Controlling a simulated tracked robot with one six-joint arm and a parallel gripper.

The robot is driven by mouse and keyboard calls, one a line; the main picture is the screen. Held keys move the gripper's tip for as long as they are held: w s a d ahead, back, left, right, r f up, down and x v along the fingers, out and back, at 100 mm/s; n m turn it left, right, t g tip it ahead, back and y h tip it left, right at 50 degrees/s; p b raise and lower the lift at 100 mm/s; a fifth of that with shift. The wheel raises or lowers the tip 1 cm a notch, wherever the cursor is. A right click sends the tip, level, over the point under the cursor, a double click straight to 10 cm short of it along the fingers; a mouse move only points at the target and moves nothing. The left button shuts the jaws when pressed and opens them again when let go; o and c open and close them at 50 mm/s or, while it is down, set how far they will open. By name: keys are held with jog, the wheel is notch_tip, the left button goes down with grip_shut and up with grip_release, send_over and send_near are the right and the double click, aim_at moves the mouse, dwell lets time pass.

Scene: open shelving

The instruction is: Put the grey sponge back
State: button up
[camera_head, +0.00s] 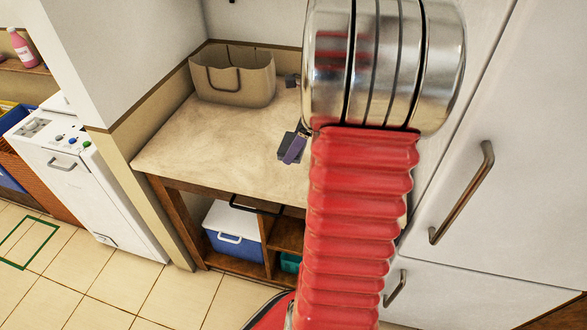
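A smaller dark grey item (292,80) sits further back, beside the beige basket (235,85). I cannot tell which of these is the grey sponge. My arm's red bellows and metal joint fill the middle right and hide part of the counter.
Open shelves below the counter hold a blue and white cooler box (232,232) and a teal item (290,262). A tall white cabinet (505,190) with handles stands right. A white appliance (85,170) stands left. Tiled floor (125,285) is free at lower left.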

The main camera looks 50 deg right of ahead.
send_over(291, 172)
jog(key=s, duration=0.1)
jog(key=shift+s+d+f, duration=0.1)
jog(key=shift+d+f, duration=0.05)
jog(key=shift+f, duration=1.05)
jog(key=shift+s+d+f, duration=0.1)
jog(key=shift+d+f, duration=0.05)
jog(key=shift+f, duration=1.05)
jog(key=shift+f, duration=1.9)
jog(key=shift+f, duration=0.1)
jog(key=o, duration=1.1)
jog(key=v, duration=1.2)
jog(key=shift+w, duration=0.1)
